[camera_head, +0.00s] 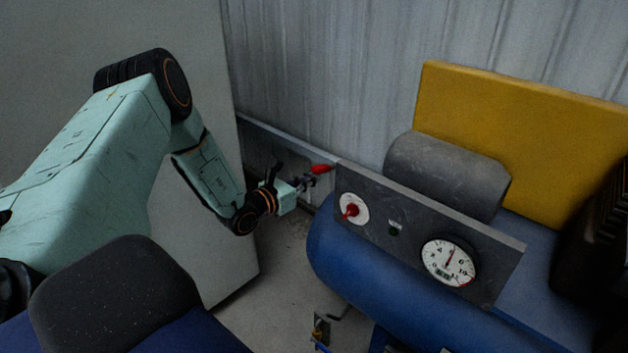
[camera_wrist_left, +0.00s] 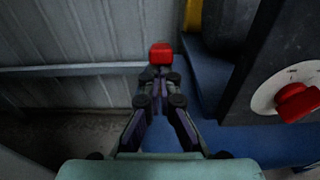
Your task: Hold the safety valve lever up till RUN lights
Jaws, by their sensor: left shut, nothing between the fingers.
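A red lever end (camera_head: 321,168) stands out from the left end of the grey control panel (camera_head: 378,212). It also shows in the left wrist view (camera_wrist_left: 161,53), straight beyond the fingertips. My left gripper (camera_head: 306,181) is shut and empty, with its tips close to the red lever end, just below it in the head view. I cannot tell whether they touch. A small dark green window (camera_head: 394,228) on the panel looks unlit; its label is too small to read. My right gripper is not in view.
The panel carries a red knob on a white dial (camera_head: 352,209) and a round gauge (camera_head: 449,261). A blue tank (camera_head: 345,262) lies below, with a grey cylinder (camera_head: 446,177) and yellow board (camera_head: 520,135) behind. A corrugated wall (camera_head: 320,70) closes the back.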

